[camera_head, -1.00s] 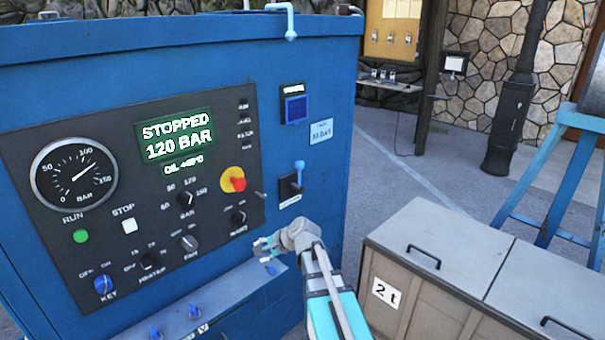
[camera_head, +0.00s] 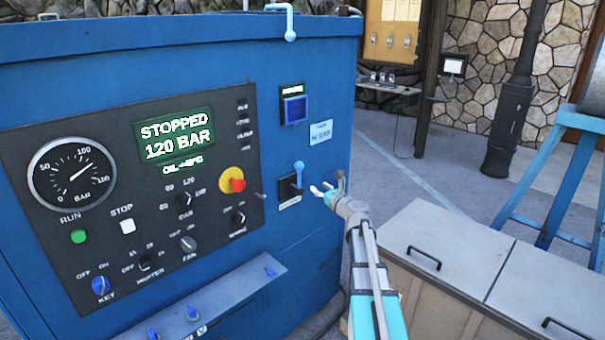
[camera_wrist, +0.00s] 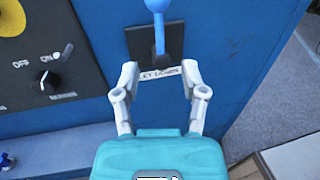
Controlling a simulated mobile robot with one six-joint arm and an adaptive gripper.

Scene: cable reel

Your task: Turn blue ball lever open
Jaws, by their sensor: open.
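The blue ball lever (camera_head: 299,170) stands upright on a dark plate on the right part of the blue cabinet's front, its round ball at the top. In the wrist view its blue shaft (camera_wrist: 158,28) rises from the dark plate, and the ball is partly cut by the top edge. My gripper (camera_head: 325,186) is just right of the lever and apart from it. In the wrist view my gripper (camera_wrist: 160,68) is open and empty, its fingers on either side of the label below the lever.
The blue cabinet (camera_head: 300,235) carries a black control panel with a red stop knob (camera_head: 237,185) and a gauge. A light blue handle (camera_head: 290,20) hangs over its top edge. A ledge with small blue levers (camera_head: 270,271) lies below. Grey-topped boxes (camera_head: 430,232) stand at right.

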